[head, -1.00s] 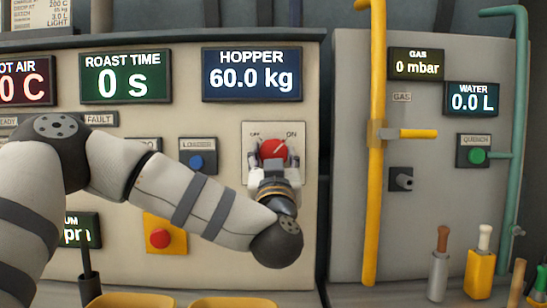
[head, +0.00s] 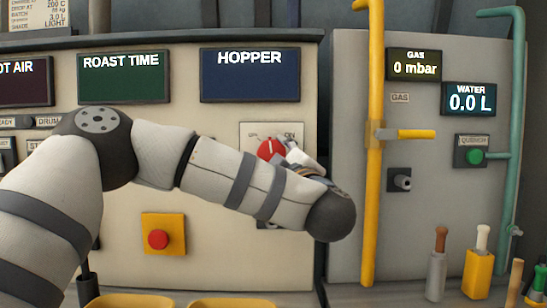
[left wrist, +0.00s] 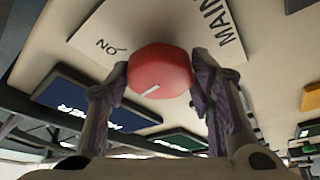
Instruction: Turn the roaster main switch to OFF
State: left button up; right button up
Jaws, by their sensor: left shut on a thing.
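The main switch is a red knob (head: 270,149) on a pale plate (head: 252,130) with an ON label at its upper right. Its left label is too small to read clearly. My left gripper (head: 283,151) is at the knob, turned with its wrist off to the lower right. In the left wrist view the two fingers (left wrist: 160,90) are shut on either side of the red knob (left wrist: 163,68), which has a short white mark. The plate's ON and MAIN lettering shows behind it. My right gripper is not in view.
The ROAST TIME (head: 124,78) and HOPPER (head: 250,75) displays show no values. The GAS (head: 414,64) and WATER (head: 469,98) displays are lit. A yellow pipe (head: 373,200) stands just right of my left wrist. A red button (head: 158,239) sits lower left.

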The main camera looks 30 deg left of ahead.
pick_arm(q)
jog(key=shift+r+n+g+h, duration=0.1)
jog(key=shift+n+g+h, duration=0.4)
jog(key=shift+n, duration=1.4)
jog(key=shift+n+g+h, duration=0.1)
jog(key=shift+n+g, duration=0.7)
jog(key=shift+n, duration=1.1)
jog(key=o, duration=1.1)
jog(key=shift+o, duration=0.2)
jog(key=shift+d, duration=0.1)
jog(key=v, duration=1.2)
